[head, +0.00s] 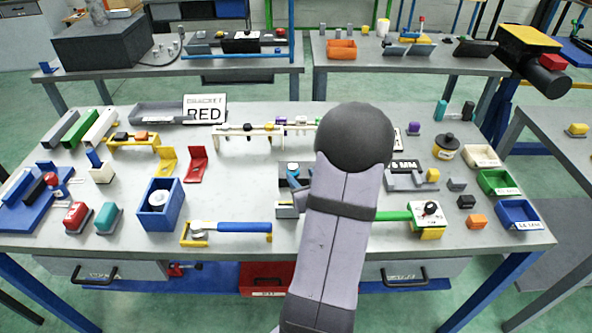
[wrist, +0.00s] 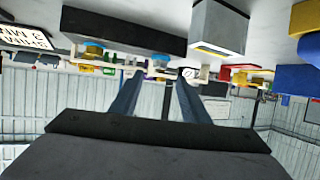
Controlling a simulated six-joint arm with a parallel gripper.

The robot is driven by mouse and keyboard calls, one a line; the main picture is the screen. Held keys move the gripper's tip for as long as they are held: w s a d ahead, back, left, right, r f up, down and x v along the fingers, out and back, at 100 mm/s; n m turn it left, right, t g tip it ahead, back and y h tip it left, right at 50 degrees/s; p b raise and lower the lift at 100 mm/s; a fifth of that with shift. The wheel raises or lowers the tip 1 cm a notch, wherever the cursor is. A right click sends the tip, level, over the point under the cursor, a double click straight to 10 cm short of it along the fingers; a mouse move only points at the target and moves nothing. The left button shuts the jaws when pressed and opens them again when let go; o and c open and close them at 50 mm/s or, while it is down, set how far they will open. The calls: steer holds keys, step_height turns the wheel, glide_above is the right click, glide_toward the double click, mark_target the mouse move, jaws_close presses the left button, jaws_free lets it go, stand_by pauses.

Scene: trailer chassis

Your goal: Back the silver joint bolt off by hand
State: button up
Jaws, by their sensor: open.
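My gripper (wrist: 160,78) is open, its two blue-grey fingers apart with nothing held between them. In the head view my arm covers most of it, and only a bluish finger part (head: 294,180) shows at the arm's left side. A dark block (head: 284,183) stands right by it, with a small pale silver round part (head: 293,167) on top; I cannot tell for sure that this is the joint bolt. In the wrist view a small blue and pale fitting (wrist: 161,62) appears beyond the fingertips, and I see no contact. Whatever lies behind my arm is hidden.
A blue-handled tool (head: 243,227) lies on a yellow holder at the front. A blue box (head: 161,203) stands left of it. A green-handled tool (head: 394,216) lies right of my arm. A rack (head: 250,131) stands behind. Bare tabletop (head: 240,190) shows left of the dark block.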

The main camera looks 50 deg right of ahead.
mark_target(294, 167)
steer(key=shift+p+x, duration=0.75)
steer(key=shift+x, duration=2.55)
steer(key=c, duration=1.1)
